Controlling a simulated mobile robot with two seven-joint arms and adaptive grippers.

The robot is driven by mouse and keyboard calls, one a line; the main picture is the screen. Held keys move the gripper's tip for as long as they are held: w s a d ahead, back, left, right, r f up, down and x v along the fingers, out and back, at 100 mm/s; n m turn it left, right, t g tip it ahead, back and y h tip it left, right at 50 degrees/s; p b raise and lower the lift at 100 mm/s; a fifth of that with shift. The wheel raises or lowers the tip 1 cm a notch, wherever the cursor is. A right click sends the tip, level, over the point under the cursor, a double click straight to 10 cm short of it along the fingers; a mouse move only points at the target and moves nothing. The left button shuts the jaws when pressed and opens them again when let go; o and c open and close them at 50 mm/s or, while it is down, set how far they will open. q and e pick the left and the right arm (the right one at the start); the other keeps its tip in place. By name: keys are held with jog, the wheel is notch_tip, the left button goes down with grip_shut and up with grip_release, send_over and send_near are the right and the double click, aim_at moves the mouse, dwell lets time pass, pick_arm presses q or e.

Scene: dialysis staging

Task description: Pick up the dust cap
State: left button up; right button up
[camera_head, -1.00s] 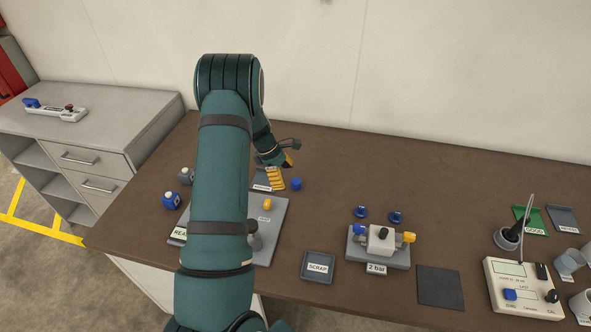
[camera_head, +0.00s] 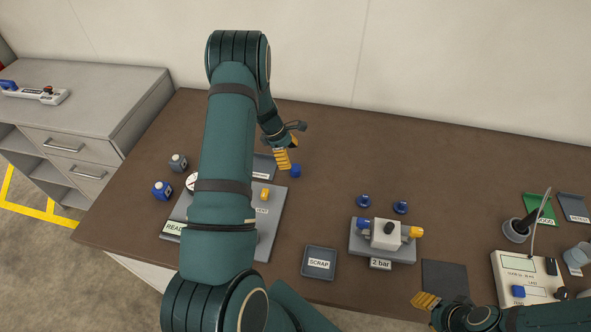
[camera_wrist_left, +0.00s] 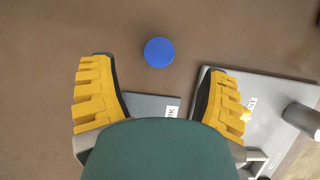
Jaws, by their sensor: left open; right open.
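A small round blue cap (camera_head: 296,171), which I take to be the dust cap, stands on the brown table beside my left gripper. My left gripper (camera_head: 284,158) has yellow fingers and is close to the cap, just left of it. In the left wrist view the blue cap (camera_wrist_left: 159,52) lies beyond the two spread fingers of the left gripper (camera_wrist_left: 160,88), roughly between their lines. Nothing is between the fingers. My right gripper (camera_head: 427,301) is open at the front edge of the table, far from the cap.
A grey labelled plate (camera_head: 268,224) lies partly behind my left arm, with a yellow part (camera_head: 265,194) on it. The SCRAP tray (camera_head: 320,262), a 2 bar fixture (camera_head: 370,246) and two blue caps (camera_head: 364,201) stand to the right. The table's back middle is clear.

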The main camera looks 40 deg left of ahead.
aim_at(294, 167)
pick_arm(q)
jog(key=shift+a+x, duration=0.15)
jog(key=shift+x, duration=1.6)
jog(key=shift+a+x, duration=0.1)
jog(key=shift+x, duration=1.65)
jog(key=shift+s+f, duration=0.1)
jog(key=shift+s, duration=0.05)
jog(key=c, duration=0.9)
jog(key=shift+o, duration=0.2)
